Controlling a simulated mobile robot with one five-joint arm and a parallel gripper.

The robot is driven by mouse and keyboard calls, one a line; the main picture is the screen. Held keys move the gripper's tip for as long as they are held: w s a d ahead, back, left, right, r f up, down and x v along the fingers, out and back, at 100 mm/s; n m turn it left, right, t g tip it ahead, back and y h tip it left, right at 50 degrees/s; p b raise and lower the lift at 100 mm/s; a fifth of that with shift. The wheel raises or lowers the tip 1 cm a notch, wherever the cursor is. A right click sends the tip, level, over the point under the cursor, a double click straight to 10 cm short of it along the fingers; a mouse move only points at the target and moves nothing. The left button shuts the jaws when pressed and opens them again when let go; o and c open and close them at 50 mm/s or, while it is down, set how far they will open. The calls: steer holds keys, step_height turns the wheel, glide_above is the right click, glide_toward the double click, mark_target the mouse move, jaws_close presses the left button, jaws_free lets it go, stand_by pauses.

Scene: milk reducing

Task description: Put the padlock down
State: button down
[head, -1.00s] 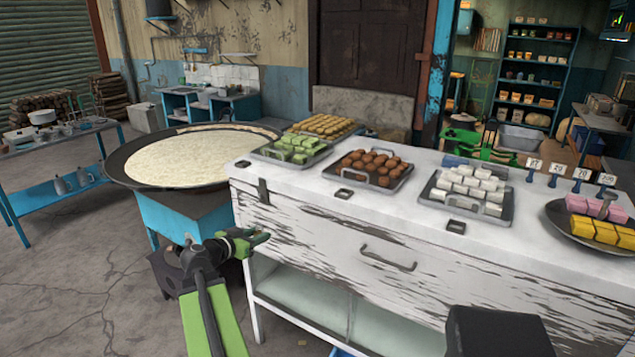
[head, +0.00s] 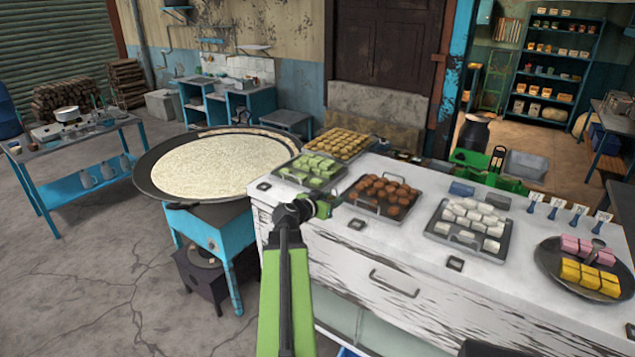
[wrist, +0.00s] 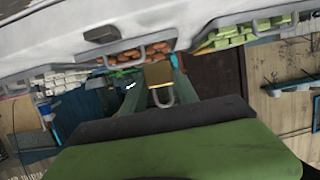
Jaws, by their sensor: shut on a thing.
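The padlock (wrist: 160,75), with a brass-coloured body and a grey shackle, shows in the wrist view between the two fingers of my gripper (wrist: 163,90). My gripper is shut on it. In the head view my gripper (head: 326,203) is at the front edge of the white counter (head: 345,225), near its left end, just in front of the tray of green sweets. The padlock is too small or hidden to make out in the head view.
The counter top holds a tray of green sweets (head: 287,172), a tray of brown balls (head: 360,205), a tray of white cubes (head: 433,229) and a round plate (head: 545,265). A wide pan of milk (head: 155,193) stands left. Bare counter shows between trays.

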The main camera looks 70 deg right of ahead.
steer(key=s+d+r+p, duration=0.2)
steer(key=s+r, duration=0.1)
steer(key=r, duration=0.2)
steer(key=w+d+f+b, duration=0.1)
steer(key=w+f+b, duration=0.1)
steer(key=w, duration=0.1)
steer(key=w+d+f+b, duration=0.1)
steer(key=w+f+b, duration=0.2)
steer(key=w, duration=0.1)
steer(key=w+d+f+b, duration=0.2)
steer(key=w, duration=0.1)
steer(key=shift+w+f, duration=0.3)
steer(key=shift+f, duration=0.1)
steer(key=shift+w, duration=0.2)
step_height(320, 180, down, 4)
steer(key=b, duration=0.4)
steer(key=shift+f+b, duration=0.2)
steer(key=shift+b, duration=0.15)
steer(key=shift+r, duration=0.25)
steer(key=shift+f, duration=0.2)
steer(key=c, duration=0.9)
jaws_free()
steer(key=shift+r, duration=0.2)
